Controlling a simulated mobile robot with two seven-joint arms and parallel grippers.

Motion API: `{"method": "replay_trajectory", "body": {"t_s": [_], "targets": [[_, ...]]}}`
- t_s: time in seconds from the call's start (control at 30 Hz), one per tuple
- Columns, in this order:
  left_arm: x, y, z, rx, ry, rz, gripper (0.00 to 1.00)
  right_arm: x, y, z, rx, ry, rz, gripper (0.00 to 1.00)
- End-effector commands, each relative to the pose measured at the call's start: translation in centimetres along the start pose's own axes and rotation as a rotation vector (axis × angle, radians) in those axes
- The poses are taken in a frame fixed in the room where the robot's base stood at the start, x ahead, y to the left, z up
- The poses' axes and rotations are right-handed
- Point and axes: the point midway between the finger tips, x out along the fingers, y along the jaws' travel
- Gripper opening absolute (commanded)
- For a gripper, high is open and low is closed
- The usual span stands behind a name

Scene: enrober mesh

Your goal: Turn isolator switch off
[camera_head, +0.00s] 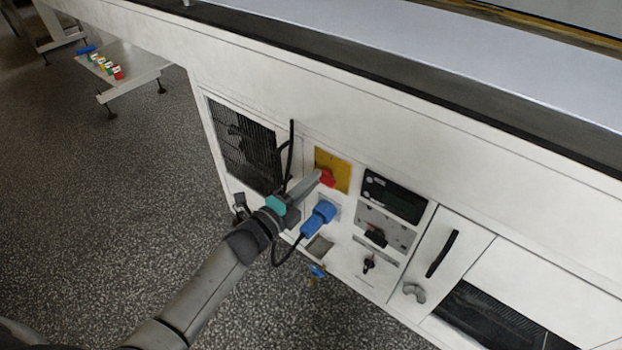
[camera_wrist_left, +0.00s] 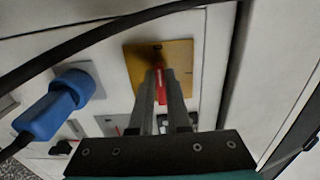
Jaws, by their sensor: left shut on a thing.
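The isolator switch is a red handle (camera_head: 327,178) on a yellow plate (camera_head: 338,164) on the white machine's front panel. In the left wrist view the red handle (camera_wrist_left: 161,86) stands upright in the picture, in front of the yellow plate (camera_wrist_left: 181,62). My left gripper (camera_head: 318,178) reaches up to the switch from the lower left. In the left wrist view its two fingers (camera_wrist_left: 161,75) lie on either side of the red handle, shut on it. The fingers hide part of the handle. My right gripper is in neither view.
A blue plug (camera_head: 318,217) with a black cable sits just below the switch. A black vent grille (camera_head: 247,145) is to the left, and a dark display panel (camera_head: 394,195) to the right. A black cable (camera_wrist_left: 100,37) crosses close in the wrist view.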

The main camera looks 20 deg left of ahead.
Motion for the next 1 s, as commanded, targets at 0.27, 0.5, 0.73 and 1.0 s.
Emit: {"method": "replay_trajectory", "body": {"t_s": [0.27, 0.5, 0.73, 1.0], "targets": [[-0.02, 0.11, -0.02, -0.032, 0.000, 0.001, 0.00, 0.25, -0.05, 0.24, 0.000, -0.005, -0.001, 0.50], [-0.02, 0.13, -0.03, -0.032, 0.000, 0.001, 0.00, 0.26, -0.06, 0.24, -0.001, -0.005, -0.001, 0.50], [-0.02, 0.11, -0.03, -0.030, 0.000, 0.001, 0.34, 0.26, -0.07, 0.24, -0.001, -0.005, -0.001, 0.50], [0.00, 0.07, -0.02, -0.028, 0.000, 0.001, 0.45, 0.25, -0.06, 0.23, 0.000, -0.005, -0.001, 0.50]]}}
